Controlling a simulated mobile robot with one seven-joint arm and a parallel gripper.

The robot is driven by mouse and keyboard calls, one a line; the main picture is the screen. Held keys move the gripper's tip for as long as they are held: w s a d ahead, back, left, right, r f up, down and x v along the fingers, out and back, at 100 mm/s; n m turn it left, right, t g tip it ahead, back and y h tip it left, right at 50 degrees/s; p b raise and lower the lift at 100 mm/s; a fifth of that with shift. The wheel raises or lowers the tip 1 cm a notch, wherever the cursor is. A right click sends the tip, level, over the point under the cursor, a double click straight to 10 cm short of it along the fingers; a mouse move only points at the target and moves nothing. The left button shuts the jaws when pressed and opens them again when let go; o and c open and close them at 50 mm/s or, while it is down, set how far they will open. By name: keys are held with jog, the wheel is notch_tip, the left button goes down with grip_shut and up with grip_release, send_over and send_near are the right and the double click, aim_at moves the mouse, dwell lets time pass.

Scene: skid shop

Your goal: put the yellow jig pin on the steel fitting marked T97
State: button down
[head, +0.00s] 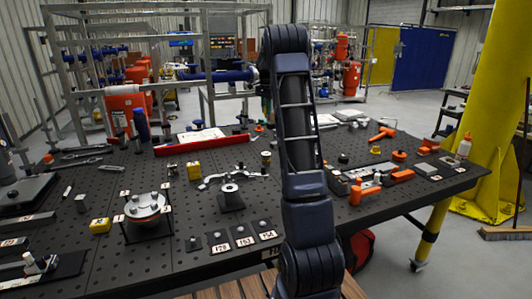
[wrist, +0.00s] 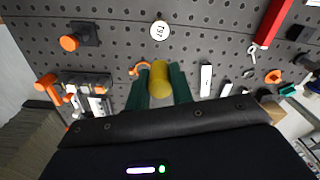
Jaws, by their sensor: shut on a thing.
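My gripper (wrist: 160,70) shows in the wrist view with its two green fingers shut on the yellow jig pin (wrist: 160,82), one finger on each side. The pin is held over the dark perforated bench. Just beyond it in the wrist view is a round white face with dark characters (wrist: 159,31), which look like T97. I cannot tell how much of the steel fitting is under that mark. In the head view my arm rises in the middle, and I cannot make out the gripper or the held pin.
The bench (head: 215,215) is crowded. A red bar (head: 200,145), a round fixture with posts (head: 144,205) and a steel clamp-like piece (head: 232,180) stand to the left. Orange-handled tools (head: 383,133) lie to the right. An orange knob on a dark block (wrist: 70,42) shows in the wrist view.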

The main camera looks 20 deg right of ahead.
notch_tip(320, 180, down, 20)
jog(key=shift+r, duration=0.2)
dwell(0.4)
jog(key=shift+f, duration=0.1)
jog(key=c, duration=1.2)
grip_release()
